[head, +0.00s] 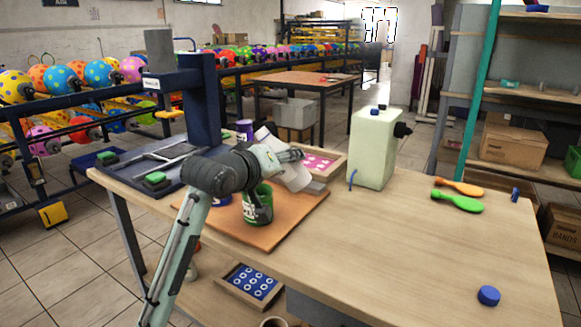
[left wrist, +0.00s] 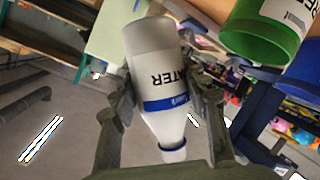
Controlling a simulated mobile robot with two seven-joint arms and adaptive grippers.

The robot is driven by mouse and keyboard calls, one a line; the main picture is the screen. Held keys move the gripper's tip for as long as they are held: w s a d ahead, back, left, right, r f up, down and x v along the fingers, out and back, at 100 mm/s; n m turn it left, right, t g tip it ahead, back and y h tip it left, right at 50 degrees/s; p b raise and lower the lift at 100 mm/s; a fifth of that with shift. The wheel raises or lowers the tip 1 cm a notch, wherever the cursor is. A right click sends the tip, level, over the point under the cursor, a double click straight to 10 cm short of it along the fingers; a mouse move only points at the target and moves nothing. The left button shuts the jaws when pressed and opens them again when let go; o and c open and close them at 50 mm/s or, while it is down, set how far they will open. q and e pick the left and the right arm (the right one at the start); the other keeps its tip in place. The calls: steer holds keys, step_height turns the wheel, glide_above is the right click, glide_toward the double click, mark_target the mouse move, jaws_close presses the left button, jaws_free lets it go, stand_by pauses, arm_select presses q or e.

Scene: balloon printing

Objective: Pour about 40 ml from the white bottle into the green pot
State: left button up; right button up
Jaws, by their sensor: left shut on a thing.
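The white bottle (head: 293,177) is held tilted above the board, close beside the green pot. In the left wrist view the bottle (left wrist: 155,65) shows a WATER label, a blue band and a narrow neck. My left gripper (head: 292,156) is shut around its middle, with a finger on each side in the left wrist view (left wrist: 162,98). The green pot (head: 258,208) stands upright on the orange-brown board, partly behind my left arm. It also shows at the top right of the left wrist view (left wrist: 262,38). No liquid stream is visible. My right gripper is not in view.
A blue-purple pot (head: 220,201) stands left of the green pot, partly hidden by my arm. A large pale canister (head: 374,148) stands behind on the table (head: 420,250). Green and orange paddles (head: 456,201) and a blue cap (head: 488,296) lie right. The front right is mostly clear.

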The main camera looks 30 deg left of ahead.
arm_select(q)
steer(key=shift+s+a+r+m+g+y, duration=0.1)
steer(key=shift+s+a+m+g+y, duration=0.1)
steer(key=shift+a+m+y, duration=0.3)
steer(key=shift+s+a+r+m+g+y, duration=0.1)
steer(key=shift+a+m+g+y, duration=0.1)
steer(key=shift+a+m+y, duration=0.3)
steer(key=shift+f+m, duration=0.1)
steer(key=shift+m, duration=0.2)
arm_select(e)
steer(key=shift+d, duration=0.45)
arm_select(q)
steer(key=a+m, duration=0.1)
steer(key=r+y, duration=0.1)
steer(key=a+m, duration=0.1)
steer(key=shift+s+a+r+m+g, duration=0.2)
steer(key=shift+s+a+m+g, duration=0.1)
steer(key=shift+s+a, duration=0.05)
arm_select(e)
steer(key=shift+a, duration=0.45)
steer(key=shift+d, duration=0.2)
